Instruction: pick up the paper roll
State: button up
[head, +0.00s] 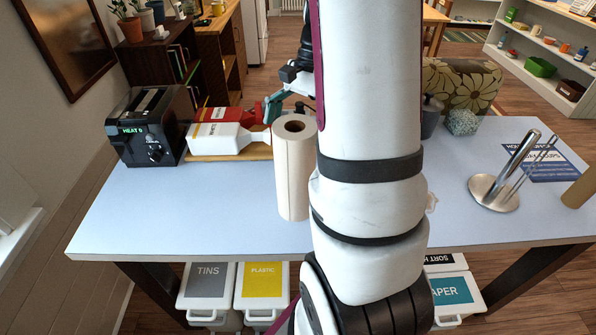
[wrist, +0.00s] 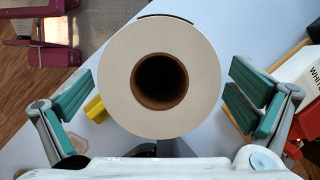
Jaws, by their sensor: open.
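The paper roll (head: 294,175) is white with a brown hollow core and stands upright on the pale blue table (head: 230,205). In the wrist view the top of the paper roll (wrist: 120,78) faces the camera, between the two fingers. My gripper (wrist: 160,105) is open, with one teal-padded finger to each side of the roll and a visible gap on both sides. In the head view my gripper (head: 290,105) is by the roll's top, partly hidden behind my arm. The roll's lower part is hidden in the wrist view.
A black toaster (head: 150,125) and a white bottle (head: 218,139) lie left of the roll. A metal holder (head: 497,190) stands at right. A patterned box (head: 465,85) is at the back. The table's front left is clear. Bins (head: 262,285) stand below.

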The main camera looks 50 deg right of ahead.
jog(key=shift+x, duration=0.9)
jog(key=c, duration=1.7)
notch_tip(320, 180, up, 10)
jog(key=shift+r+b, duration=0.1)
jog(key=shift+b, duration=0.45)
jog(key=shift+c, duration=0.3)
jog(key=o, duration=1.1)
jog(key=shift+c, duration=0.2)
jog(key=c, duration=0.9)
jog(key=shift+s, duration=0.1)
jog(key=shift+c, duration=0.4)
